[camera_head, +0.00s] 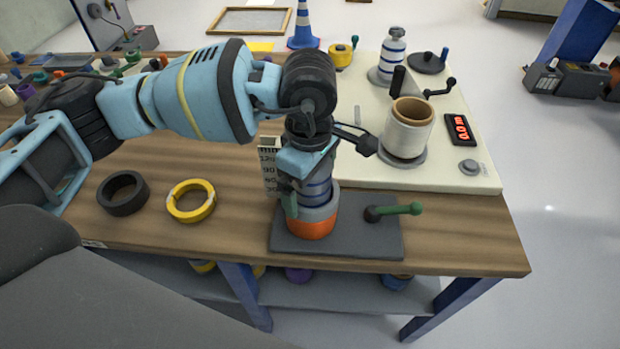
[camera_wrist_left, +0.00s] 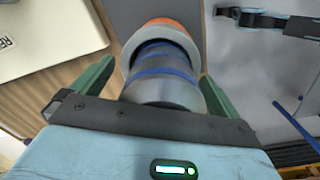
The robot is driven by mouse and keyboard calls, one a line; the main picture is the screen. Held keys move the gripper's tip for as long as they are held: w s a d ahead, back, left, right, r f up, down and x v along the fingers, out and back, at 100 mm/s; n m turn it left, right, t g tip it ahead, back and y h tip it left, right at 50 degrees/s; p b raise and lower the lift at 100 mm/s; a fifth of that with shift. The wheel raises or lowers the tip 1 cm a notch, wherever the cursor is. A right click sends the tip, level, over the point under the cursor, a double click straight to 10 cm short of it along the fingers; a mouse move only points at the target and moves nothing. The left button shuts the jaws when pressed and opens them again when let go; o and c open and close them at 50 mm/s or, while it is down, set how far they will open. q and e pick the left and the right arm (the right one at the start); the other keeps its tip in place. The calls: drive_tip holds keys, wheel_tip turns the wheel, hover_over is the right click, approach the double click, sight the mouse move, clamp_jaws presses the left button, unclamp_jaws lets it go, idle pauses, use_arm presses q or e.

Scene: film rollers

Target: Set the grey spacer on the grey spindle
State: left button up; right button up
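The grey spindle (camera_head: 317,190), with blue bands, stands upright on a dark grey base plate (camera_head: 370,243). The grey spacer (camera_head: 318,213) is around its lower part, directly above an orange ring (camera_head: 312,229). In the left wrist view the spindle (camera_wrist_left: 162,92) rises from the grey spacer (camera_wrist_left: 133,44), with the orange ring (camera_wrist_left: 172,22) beyond. My left gripper (camera_head: 307,192) is over the spindle, pointing down. Its green fingers (camera_wrist_left: 158,72) stand apart on either side of the spindle, with visible gaps, and hold nothing. The gripper hides part of the spindle's top in the head view. My right gripper is not seen.
A green-handled lever (camera_head: 395,210) is on the plate's right. A scale (camera_head: 268,165) stands behind the plate. A black ring (camera_head: 123,193) and yellow ring (camera_head: 191,201) lie left. A pale panel (camera_head: 450,177) at right carries a roll (camera_head: 408,133) and another banded spindle (camera_head: 391,50).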

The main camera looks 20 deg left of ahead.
use_arm(q)
drive_tip(key=shift+s+r, duration=0.1)
drive_tip(key=shift+r, duration=3.8)
